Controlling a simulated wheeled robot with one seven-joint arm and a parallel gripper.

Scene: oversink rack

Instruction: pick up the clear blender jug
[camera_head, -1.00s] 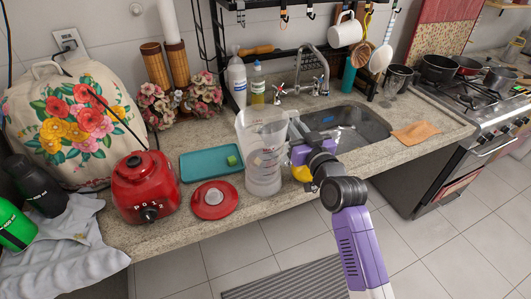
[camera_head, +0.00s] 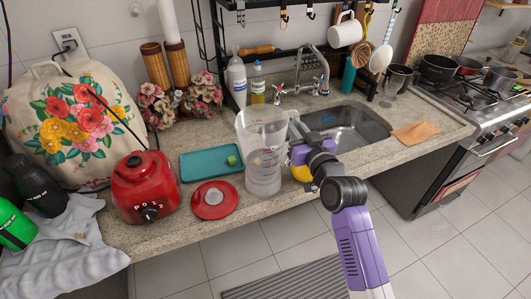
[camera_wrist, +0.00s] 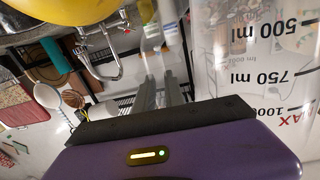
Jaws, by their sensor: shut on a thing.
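The clear blender jug (camera_head: 263,152) stands upright at the front edge of the counter, left of the sink. It is see-through with dark measuring marks. In the wrist view the jug (camera_wrist: 257,65) fills the right side, with marks such as 500 ml and 750 ml. My gripper (camera_head: 295,133) comes in from the right at the jug's handle side. In the wrist view my gripper's fingers (camera_wrist: 161,92) are close together beside the jug wall, shut on its clear handle. The exact finger contact is hard to see.
A red blender base (camera_head: 144,186), a red lid (camera_head: 213,200) and a teal tray (camera_head: 205,163) with a green sponge lie left of the jug. The sink (camera_head: 350,128) and faucet (camera_head: 320,75) are behind and right.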

